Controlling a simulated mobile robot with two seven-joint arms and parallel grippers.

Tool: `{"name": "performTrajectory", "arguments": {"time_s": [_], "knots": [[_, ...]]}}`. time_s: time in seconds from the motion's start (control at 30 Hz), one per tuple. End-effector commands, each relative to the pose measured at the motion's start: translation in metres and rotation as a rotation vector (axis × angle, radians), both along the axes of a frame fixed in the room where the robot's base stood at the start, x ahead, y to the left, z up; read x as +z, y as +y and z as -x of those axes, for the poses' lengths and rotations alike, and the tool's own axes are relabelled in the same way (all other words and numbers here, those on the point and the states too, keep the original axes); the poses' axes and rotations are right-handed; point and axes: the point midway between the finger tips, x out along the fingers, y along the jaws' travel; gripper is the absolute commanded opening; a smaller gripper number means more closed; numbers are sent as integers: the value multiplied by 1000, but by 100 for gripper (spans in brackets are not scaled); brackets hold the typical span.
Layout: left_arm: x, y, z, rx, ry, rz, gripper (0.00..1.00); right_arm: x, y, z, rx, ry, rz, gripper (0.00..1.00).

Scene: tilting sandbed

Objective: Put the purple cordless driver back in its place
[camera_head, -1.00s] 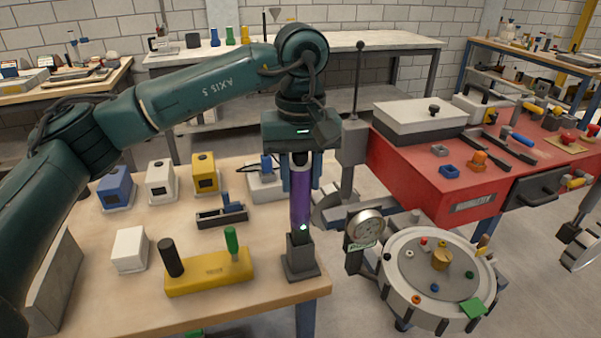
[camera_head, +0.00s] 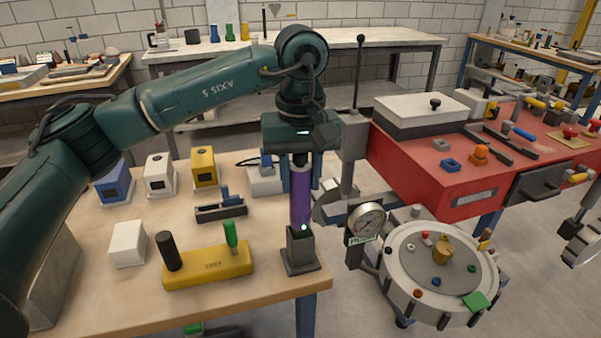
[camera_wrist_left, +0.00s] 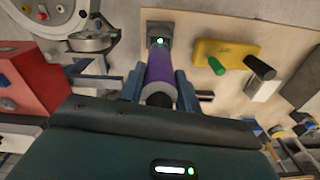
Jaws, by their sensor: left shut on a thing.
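The purple cordless driver (camera_head: 301,195) stands upright at the front right of the wooden table. My left gripper (camera_head: 301,178) is shut on its upper part and points down. The driver's lower end, with a small green light, meets the top of a dark grey square holder (camera_head: 301,257); how deep it sits inside is hidden. The left wrist view shows the driver (camera_wrist_left: 161,75) between the blue fingers (camera_wrist_left: 160,84), in line with the holder (camera_wrist_left: 159,32). My right gripper is not in view.
A yellow block (camera_head: 208,268) with black and green handles stands left of the holder. A slotted dark tray (camera_head: 221,211) and several coloured boxes lie behind. To the right are a gauge (camera_head: 368,222), a round grey drum (camera_head: 430,310) and a red cabinet (camera_head: 410,165).

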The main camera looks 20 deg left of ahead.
Motion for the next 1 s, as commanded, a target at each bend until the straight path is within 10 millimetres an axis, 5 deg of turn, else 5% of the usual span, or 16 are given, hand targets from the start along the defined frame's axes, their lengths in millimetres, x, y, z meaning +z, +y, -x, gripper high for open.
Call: {"name": "performTrajectory", "arguments": {"time_s": [0.7, 0.73, 1.0], "knots": [[-16, 0, 0, 0, -3, 1, 7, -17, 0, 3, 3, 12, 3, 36], [-15, 0, 0, 0, -3, 1, 34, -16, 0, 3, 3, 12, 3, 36], [-16, 0, 0, 0, -1, 0, 57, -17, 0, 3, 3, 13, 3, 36]]}}
